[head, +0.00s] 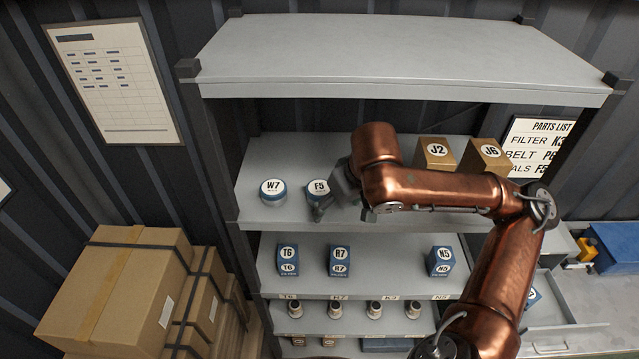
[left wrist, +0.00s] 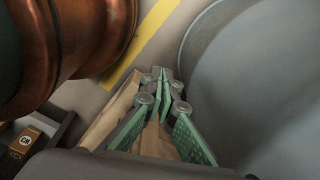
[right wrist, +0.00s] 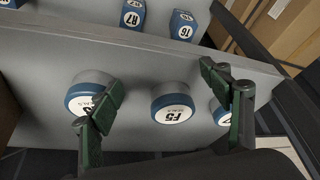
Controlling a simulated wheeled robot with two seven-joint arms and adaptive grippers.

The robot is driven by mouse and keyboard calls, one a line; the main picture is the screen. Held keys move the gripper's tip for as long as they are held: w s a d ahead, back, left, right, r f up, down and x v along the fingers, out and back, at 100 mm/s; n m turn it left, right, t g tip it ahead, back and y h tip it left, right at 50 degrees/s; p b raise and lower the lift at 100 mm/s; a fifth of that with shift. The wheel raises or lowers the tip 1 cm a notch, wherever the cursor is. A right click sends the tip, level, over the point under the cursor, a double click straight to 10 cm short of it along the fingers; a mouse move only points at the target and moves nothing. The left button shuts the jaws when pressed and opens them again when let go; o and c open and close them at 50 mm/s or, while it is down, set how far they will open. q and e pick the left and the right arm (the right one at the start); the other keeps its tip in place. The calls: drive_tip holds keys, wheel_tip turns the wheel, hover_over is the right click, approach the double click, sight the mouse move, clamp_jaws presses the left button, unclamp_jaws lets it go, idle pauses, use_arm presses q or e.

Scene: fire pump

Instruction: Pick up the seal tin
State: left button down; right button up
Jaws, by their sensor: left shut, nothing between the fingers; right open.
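The seal tin (head: 317,187), a small round blue tin with a white lid marked F5, stands on the shelf unit's upper inner shelf. In the right wrist view the F5 tin (right wrist: 172,108) appears upside down, between and beyond the spread fingers of my right gripper (right wrist: 162,85). The fingers are open and hold nothing. In the head view my right gripper (head: 325,206) is just right of and in front of the tin, partly hidden by its own wrist. My left gripper (left wrist: 163,82) is shut and empty in the left wrist view, away from the shelves.
Tin W7 (head: 273,192) stands left of F5; another blue tin (right wrist: 90,95) stands on F5's other side. Boxes J2 (head: 436,153) and J6 (head: 484,158) are farther right. The parts list (head: 540,146) hangs at right. The top board (head: 390,50) overhangs.

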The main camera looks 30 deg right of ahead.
sight(320, 188)
drive_tip(key=w+p, duration=0.1)
drive_tip(key=p, duration=0.4)
drive_tip(key=shift+w+r, duration=0.15)
drive_tip(key=shift+w, duration=0.2)
drive_tip(key=shift+p, duration=0.4)
drive_tip(key=shift+w+f, duration=0.2)
drive_tip(key=shift+w, duration=0.3)
drive_tip(key=w+p, duration=0.1)
drive_tip(key=w, duration=0.2)
drive_tip(key=shift+a, duration=0.15)
drive_tip(key=w, duration=0.1)
drive_tip(key=w+p, duration=0.1)
drive_tip(key=shift+w+f, duration=0.35)
drive_tip(key=shift+f, duration=0.25)
use_arm(q)
wheel_tip(320, 188, up, 9)
drive_tip(key=w, duration=0.2)
drive_tip(key=shift+w, duration=0.35)
use_arm(e)
drive_tip(key=c, duration=1.4)
